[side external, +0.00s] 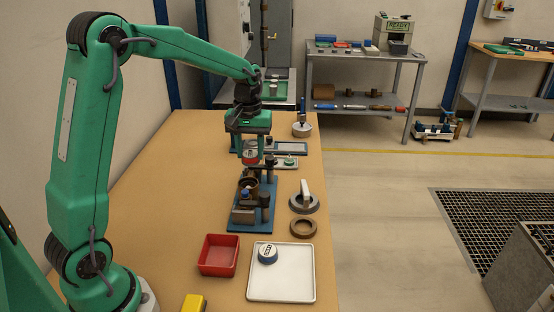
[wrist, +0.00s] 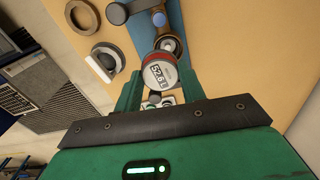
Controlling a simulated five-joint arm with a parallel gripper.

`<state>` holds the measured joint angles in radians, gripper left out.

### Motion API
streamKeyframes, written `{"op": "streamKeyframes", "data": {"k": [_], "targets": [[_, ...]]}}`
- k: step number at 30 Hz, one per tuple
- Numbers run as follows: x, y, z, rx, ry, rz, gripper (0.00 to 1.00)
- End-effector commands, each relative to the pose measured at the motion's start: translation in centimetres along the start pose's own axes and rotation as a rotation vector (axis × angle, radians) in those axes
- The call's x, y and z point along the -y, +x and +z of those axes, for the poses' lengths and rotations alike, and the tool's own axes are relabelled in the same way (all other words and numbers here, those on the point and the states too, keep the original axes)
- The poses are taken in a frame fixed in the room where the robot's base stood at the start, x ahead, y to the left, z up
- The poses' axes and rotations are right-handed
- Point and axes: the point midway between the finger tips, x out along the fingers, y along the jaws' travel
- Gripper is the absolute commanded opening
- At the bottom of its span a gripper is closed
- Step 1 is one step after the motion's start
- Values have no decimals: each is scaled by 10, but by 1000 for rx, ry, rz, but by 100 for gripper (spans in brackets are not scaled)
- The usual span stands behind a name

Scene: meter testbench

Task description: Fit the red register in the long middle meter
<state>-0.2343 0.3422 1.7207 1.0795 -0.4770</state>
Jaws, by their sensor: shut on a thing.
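My gripper (side external: 250,148) points down above the workbench and is shut on the red register (side external: 250,157). In the wrist view the register (wrist: 160,74) sits between the fingers of my gripper (wrist: 158,88), with its round white face and number display toward the camera and a red rim. A blue baseplate (side external: 237,226) stands below and nearer the side camera, carrying a brown meter body (side external: 247,184) with a round open top. This opening also shows in the wrist view (wrist: 169,43), just beyond the register. The register is held above the meter, apart from it in the side view.
A red bin (side external: 219,256) and a white tray (side external: 282,291) with a blue-rimmed register (side external: 268,254) are at the near end.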

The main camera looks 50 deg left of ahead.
Motion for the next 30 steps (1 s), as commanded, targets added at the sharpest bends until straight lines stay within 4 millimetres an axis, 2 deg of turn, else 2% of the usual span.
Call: {"op": "streamKeyframes", "data": {"k": [6, 16, 30], "targets": [[14, -2, -11, -1, -23, 1, 17], [14, 1, -11, 0, -23, 0, 17], [14, 29, -11, 1, -23, 0, 17]]}}
